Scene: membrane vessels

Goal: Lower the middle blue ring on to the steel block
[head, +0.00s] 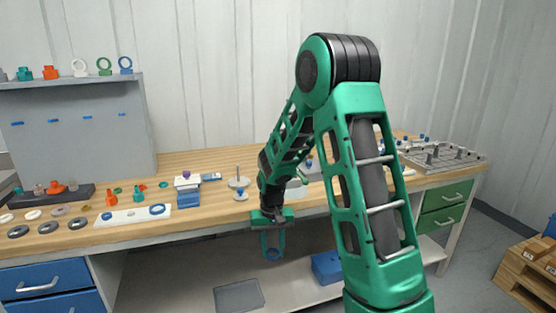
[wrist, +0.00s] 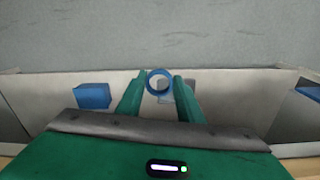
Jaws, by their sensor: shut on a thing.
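My gripper (head: 272,246) hangs in front of the bench's front edge, below the bench top. Its two green fingers (wrist: 160,96) are shut on a blue ring (wrist: 158,81), which shows upright at the fingertips in the wrist view. In the head view the held ring (head: 272,254) is small and partly covered by the fingers. The ring touches nothing below it that I can see. I cannot pick out the steel block for certain; my arm covers part of the bench. Another blue ring (head: 157,210) lies on a white strip on the bench.
The wooden bench top (head: 220,212) carries many small parts at the left and a wire rack (head: 442,156) at the right. On the low shelf are a blue bin (head: 327,267) and a grey plate (head: 238,296). Blue drawers (head: 52,281) stand at the left.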

